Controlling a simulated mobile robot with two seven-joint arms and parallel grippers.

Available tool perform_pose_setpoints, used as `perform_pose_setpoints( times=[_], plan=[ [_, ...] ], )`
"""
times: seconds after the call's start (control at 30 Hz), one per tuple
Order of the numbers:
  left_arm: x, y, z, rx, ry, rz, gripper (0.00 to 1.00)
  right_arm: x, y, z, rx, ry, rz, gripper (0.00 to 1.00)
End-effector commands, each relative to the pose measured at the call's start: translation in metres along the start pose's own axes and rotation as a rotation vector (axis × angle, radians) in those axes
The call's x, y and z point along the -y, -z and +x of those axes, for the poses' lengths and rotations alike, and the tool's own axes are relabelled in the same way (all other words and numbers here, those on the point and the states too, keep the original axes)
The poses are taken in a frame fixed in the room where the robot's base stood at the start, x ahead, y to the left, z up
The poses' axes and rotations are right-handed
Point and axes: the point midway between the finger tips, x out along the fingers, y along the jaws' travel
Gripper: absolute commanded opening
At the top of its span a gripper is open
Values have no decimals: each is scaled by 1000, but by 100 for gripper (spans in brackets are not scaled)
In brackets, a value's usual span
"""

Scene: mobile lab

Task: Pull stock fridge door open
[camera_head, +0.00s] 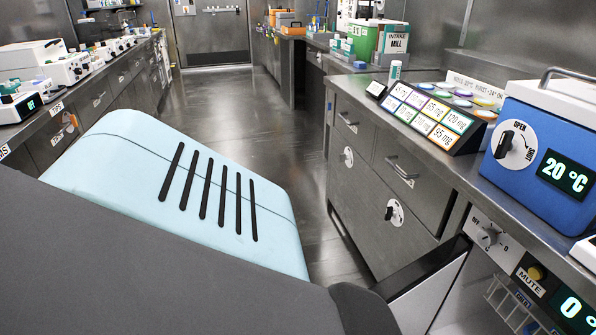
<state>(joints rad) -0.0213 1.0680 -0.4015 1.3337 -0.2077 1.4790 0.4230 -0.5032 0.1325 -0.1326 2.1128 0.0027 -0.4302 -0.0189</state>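The stock fridge appears to be the unit under the right counter at the lower right, with a knob and MUTE panel (520,272) and a green display reading 0 on its front. Its door (428,290) appears to stand open, swung out to the left into the aisle. The door shows a dark top edge and a white inner face. A white wire rack (512,303) shows in the pale opening. The lower part of the fridge and the door's handle are out of view. Neither of my grippers is in view, and their contact with the door cannot be told.
My light blue and dark grey body parts cover the lower left. A blue box (545,150) reading 20 °C and a labelled mg rack (435,115) stand on the right counter. Steel drawers (385,180) line the right. The aisle floor (265,125) ahead is clear.

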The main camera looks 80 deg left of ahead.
Motion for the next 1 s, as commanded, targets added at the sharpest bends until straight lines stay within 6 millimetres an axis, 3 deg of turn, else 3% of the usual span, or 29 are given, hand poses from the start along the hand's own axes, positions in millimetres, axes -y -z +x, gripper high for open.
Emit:
perform_pose_setpoints(
  times=[0.47, 0.5, 0.6, 1.0],
  plan=[
    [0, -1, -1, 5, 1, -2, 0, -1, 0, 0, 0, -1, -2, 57],
    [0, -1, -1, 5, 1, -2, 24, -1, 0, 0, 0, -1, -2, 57],
    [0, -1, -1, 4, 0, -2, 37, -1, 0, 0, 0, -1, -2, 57],
    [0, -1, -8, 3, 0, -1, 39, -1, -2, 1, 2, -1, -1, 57]
  ],
)
